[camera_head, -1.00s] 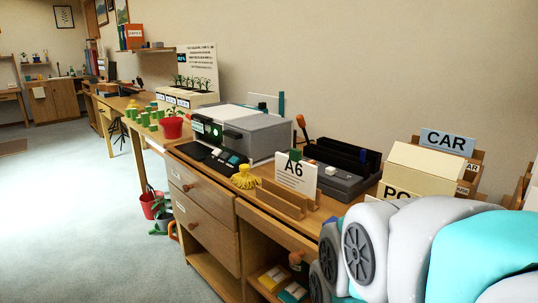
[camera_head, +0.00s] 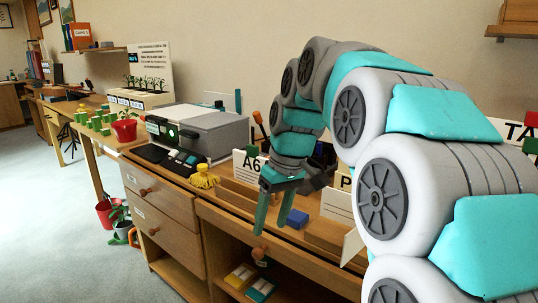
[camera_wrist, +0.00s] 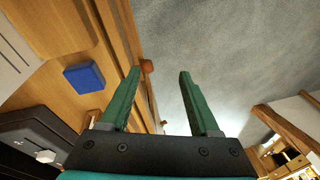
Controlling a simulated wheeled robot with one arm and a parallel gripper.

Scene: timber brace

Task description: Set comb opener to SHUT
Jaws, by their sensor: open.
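My gripper (camera_head: 270,228) is open and empty, with its teal fingers pointing down over the front edge of the desk. In the wrist view my gripper (camera_wrist: 160,73) has its fingers apart, with floor and a round wooden drawer knob (camera_wrist: 146,66) beyond. A dark machine, which may carry the comb opener, is mostly hidden behind my arm in the head view. An orange-tipped lever (camera_head: 258,118) sticks up at its left. A dark device with a pale knob (camera_wrist: 45,156) shows at the lower left of the wrist view. I cannot read the opener's setting.
A blue block (camera_head: 297,218) lies on the desk right of my fingers. The A6 card holder (camera_head: 240,190), a yellow tassel-like object (camera_head: 203,176) and a grey machine (camera_head: 210,130) stand to the left. Drawers (camera_head: 160,190) are below. Open floor lies at the left.

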